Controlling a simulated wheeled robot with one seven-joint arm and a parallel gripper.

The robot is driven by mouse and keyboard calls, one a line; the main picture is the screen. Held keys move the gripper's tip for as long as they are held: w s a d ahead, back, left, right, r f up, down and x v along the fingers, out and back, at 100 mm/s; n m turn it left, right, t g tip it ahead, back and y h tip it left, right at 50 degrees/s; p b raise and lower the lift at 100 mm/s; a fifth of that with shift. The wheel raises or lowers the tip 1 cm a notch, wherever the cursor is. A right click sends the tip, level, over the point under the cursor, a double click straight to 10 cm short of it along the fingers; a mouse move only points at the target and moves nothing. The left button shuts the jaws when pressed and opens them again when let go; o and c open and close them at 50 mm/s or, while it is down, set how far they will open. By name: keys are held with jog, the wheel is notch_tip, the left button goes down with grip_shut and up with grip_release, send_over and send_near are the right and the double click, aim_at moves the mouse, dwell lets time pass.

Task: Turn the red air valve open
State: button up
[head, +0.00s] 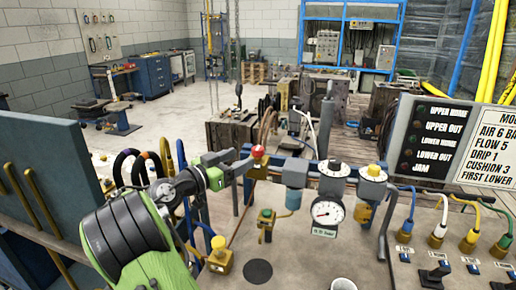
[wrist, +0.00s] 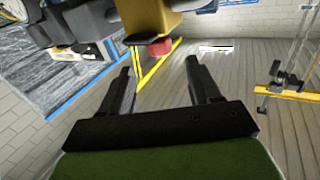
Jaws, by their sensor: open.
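The red air valve shows as a round red knob (head: 258,151) on a brass body at the left end of a blue pipe. My gripper (head: 240,163) comes in from the left, its fingertips close to the knob. In the wrist view the red knob (wrist: 160,48) lies under the brass body (wrist: 154,18), in line with the gap between my two spread fingers (wrist: 158,65) and just past their tips. The fingers look empty. Whether a fingertip touches the valve, I cannot tell.
Right of the valve stand a pressure gauge (head: 327,212) and a yellow-topped regulator (head: 372,180). A yellow knob (head: 219,247) and a small green-topped valve (head: 267,222) sit on the bench in front. A lamp panel (head: 432,137) stands at right. Hoses curve behind my arm.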

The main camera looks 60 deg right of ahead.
aim_at(262, 148)
jog(key=x, duration=1)
jog(key=shift+d, duration=0.2)
jog(key=c, duration=1)
jog(key=shift+o, duration=0.2)
jog(key=shift+f, duration=0.1)
